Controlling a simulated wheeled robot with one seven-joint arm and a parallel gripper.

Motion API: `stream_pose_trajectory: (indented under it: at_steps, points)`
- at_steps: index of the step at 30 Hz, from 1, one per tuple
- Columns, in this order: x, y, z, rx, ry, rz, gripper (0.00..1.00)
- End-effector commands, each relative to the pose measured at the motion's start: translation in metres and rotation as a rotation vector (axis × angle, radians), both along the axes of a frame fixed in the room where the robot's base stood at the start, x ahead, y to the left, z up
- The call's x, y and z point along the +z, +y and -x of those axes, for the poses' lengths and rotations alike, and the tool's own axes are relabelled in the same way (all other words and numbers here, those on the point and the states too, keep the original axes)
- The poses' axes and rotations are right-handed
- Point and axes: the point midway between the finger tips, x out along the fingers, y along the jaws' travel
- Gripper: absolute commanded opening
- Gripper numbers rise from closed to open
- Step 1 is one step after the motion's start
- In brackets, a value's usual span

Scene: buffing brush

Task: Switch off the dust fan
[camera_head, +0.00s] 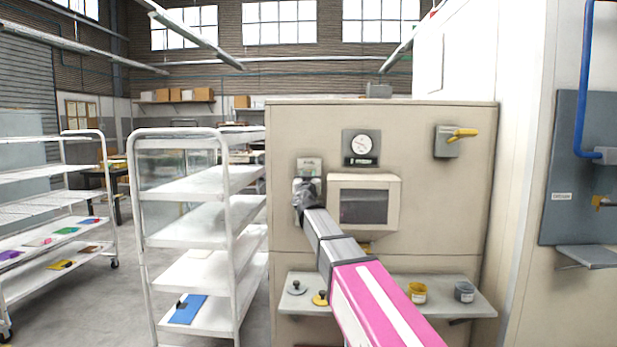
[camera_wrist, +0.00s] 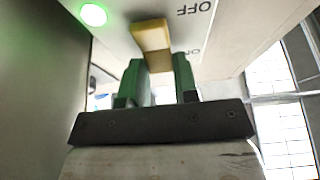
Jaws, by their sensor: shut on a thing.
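In the head view the grey switch box (camera_head: 309,166) is on the beige cabinet front, left of a small window. My gripper (camera_head: 306,188) is at its lower part, and my arm hides some of the cabinet below. In the wrist view a tan switch lever (camera_wrist: 151,38) stands out from a pale plate (camera_wrist: 225,40) marked "OFF". The green fingers of my gripper (camera_wrist: 160,66) are on both sides of the lever's near end, shut on it. A round lamp (camera_wrist: 93,14) beside the lever glows green. The fan itself cannot be made out.
A dial gauge (camera_head: 361,145) and a framed window (camera_head: 364,203) are right of the switch box. A yellow-handled lever (camera_head: 461,133) is farther right. A shelf (camera_head: 450,283) with small pots juts out below. A white rack (camera_head: 231,215) stands close on the left.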

Motion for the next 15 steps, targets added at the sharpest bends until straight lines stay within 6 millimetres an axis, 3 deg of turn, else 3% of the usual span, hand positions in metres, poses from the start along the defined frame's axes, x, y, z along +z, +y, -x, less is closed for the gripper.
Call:
stream_pose_trajectory:
  at_steps: [10, 11, 12, 15]
  points:
    - [-0.0006, -0.0017, 0.0004, -0.003, -0.004, -0.001, 0.04]
    - [-0.0006, -0.0017, 0.0005, -0.003, -0.004, -0.001, 0.37]
    - [-0.0006, -0.0016, 0.0005, -0.003, -0.004, -0.001, 0.50]
    - [-0.0006, -0.0010, 0.0004, -0.002, -0.003, -0.001, 0.53]
